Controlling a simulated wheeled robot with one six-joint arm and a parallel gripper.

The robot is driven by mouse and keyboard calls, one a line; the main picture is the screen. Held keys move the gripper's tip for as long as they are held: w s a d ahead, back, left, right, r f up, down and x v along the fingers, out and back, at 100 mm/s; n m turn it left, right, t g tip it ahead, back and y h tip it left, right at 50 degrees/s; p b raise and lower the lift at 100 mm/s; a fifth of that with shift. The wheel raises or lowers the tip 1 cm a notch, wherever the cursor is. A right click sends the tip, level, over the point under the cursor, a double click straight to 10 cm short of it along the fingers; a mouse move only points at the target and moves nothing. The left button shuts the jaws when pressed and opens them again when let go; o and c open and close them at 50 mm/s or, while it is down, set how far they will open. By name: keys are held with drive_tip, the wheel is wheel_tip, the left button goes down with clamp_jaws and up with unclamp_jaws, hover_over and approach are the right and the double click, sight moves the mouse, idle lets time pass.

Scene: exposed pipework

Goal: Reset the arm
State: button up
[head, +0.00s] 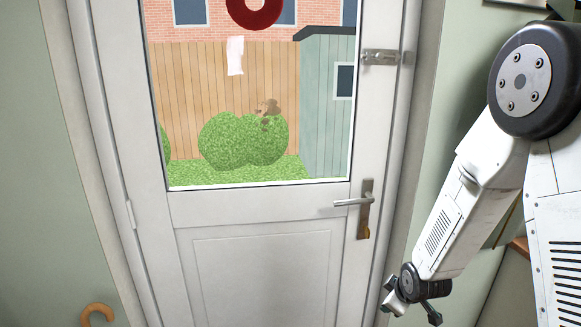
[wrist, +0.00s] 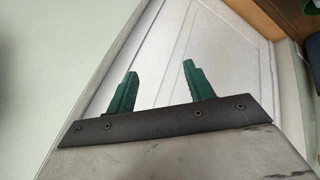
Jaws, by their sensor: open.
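My white arm hangs at the right side of the head view, bent with its lower link pointing down and left. My gripper (head: 411,304) is at its lower end, right of the door's lower part and low in the picture. In the wrist view my gripper (wrist: 160,70) shows two green fingers spread apart with nothing between them. A white panelled surface, which looks like the door, shows beyond the fingers. Whether the fingertips are close to it I cannot tell.
A white door (head: 262,262) with a window stands ahead, shut. It has a lever handle (head: 353,202) and a bolt (head: 380,57) on its right side. A brown hook-shaped thing (head: 97,311) shows low on the left. A wooden edge (head: 519,245) shows behind my arm.

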drive_tip(key=s+a+r+m+g, duration=0.1)
drive_tip(key=s+r+m+g, duration=0.4)
drive_tip(key=s+r, duration=2.3)
drive_tip(key=shift+s+a+r+m, duration=0.15)
drive_tip(key=shift+s+r+m, duration=0.1)
drive_tip(key=shift+s+m, duration=2.05)
drive_tip(key=shift+w, duration=0.15)
